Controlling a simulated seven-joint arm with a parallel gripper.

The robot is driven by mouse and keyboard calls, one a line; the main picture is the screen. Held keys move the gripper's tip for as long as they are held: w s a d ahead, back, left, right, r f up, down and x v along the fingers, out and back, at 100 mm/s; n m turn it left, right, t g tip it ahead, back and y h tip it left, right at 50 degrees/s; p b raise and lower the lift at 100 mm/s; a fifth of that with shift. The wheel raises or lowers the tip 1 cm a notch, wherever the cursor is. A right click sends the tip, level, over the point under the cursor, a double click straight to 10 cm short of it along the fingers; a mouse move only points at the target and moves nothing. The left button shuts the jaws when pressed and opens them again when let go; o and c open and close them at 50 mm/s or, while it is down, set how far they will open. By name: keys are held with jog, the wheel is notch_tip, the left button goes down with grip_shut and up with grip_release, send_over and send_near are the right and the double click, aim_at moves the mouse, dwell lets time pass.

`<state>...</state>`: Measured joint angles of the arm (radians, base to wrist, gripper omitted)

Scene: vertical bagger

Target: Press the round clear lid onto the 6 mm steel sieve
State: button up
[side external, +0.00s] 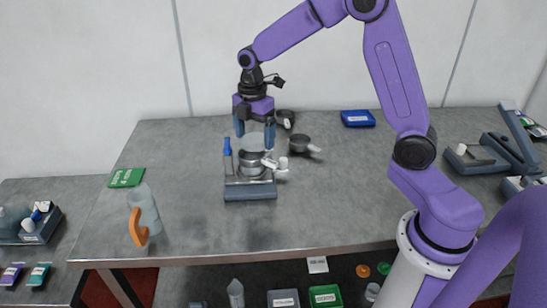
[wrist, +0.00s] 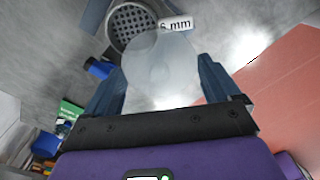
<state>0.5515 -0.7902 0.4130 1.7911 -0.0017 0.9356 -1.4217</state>
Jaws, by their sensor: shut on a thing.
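My gripper (side external: 254,130) points down over the table and is shut on the round clear lid (side external: 253,142), one finger on each side of it. In the wrist view the lid (wrist: 162,68) sits between the two fingers and looks see-through. The 6 mm steel sieve (side external: 252,162) sits on a grey stand below the lid. In the wrist view the sieve's perforated mesh (wrist: 130,24) shows beyond the lid, with a "6 mm" label (wrist: 176,24) beside it. The lid partly overlaps the sieve there and appears apart from it, above it.
Two dark pans (side external: 300,143) (side external: 285,118) lie behind and right. A jug with an orange handle (side external: 145,210) stands front left. A blue tray (side external: 357,118) is at the back. The table's right middle is clear.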

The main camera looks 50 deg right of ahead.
aim_at(250, 140)
jog(key=shift+m, duration=0.6)
jog(key=w, duration=0.1)
jog(key=w+d+r, duration=0.1)
jog(key=w+d, duration=0.1)
jog(key=shift+w+r, duration=0.25)
jog(key=shift+r, duration=0.1)
jog(key=shift+w+d+f, duration=0.1)
jog(key=shift+f, duration=1.6)
jog(key=shift+w+d+f, duration=0.1)
jog(key=shift+f, duration=1.6)
jog(key=shift+f, duration=0.6)
jog(key=o, duration=0.8)
jog(key=shift+c, duration=0.2)
notch_tip(250, 140, up, 7)
jog(key=shift+r, duration=0.1)
